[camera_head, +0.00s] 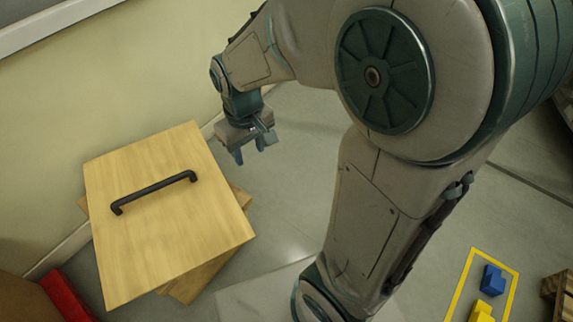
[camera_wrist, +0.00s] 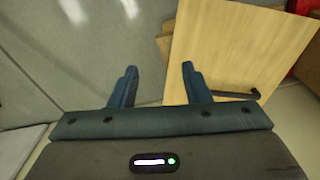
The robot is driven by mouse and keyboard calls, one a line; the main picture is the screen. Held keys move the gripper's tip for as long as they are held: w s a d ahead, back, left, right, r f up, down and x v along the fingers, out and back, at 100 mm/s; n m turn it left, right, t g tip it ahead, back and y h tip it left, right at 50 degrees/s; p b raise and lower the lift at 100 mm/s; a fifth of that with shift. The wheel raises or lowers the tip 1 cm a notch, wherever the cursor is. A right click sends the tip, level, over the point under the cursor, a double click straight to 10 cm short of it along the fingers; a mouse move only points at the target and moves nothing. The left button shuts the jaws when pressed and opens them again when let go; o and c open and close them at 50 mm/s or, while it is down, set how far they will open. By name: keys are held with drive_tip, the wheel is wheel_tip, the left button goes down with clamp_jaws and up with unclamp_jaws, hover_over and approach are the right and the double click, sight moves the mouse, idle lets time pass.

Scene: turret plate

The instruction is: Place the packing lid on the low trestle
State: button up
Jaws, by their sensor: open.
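The packing lid (camera_head: 165,225) is a square pale wooden board with a black bar handle (camera_head: 153,192) on top. It lies flat over a wooden support, probably the low trestle (camera_head: 196,284), whose edges show beneath it at a different angle. The rest of the support is hidden. My gripper (camera_head: 251,154) is open and empty, to the upper right of the lid and apart from it. In the wrist view, the open fingers (camera_wrist: 157,80) show with the lid (camera_wrist: 235,45) beyond them to the right, and its handle (camera_wrist: 228,93) is partly hidden by the right finger.
A pale wall runs close behind the lid. A red object (camera_head: 67,296) lies at the lower left beside a brown box (camera_head: 22,300). A yellow-outlined floor area with a blue block (camera_head: 492,280) and a yellow block (camera_head: 481,312) is at lower right.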

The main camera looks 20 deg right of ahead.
drive_tip(key=s+d+r+m, duration=0.2)
drive_tip(key=s+d, duration=0.3)
drive_tip(key=s, duration=0.4)
drive_tip(key=shift+s+r+m, duration=0.15)
drive_tip(key=shift+m, duration=0.65)
drive_tip(key=shift+c, duration=0.5)
drive_tip(key=shift+s, duration=0.1)
drive_tip(key=shift+c, duration=0.2)
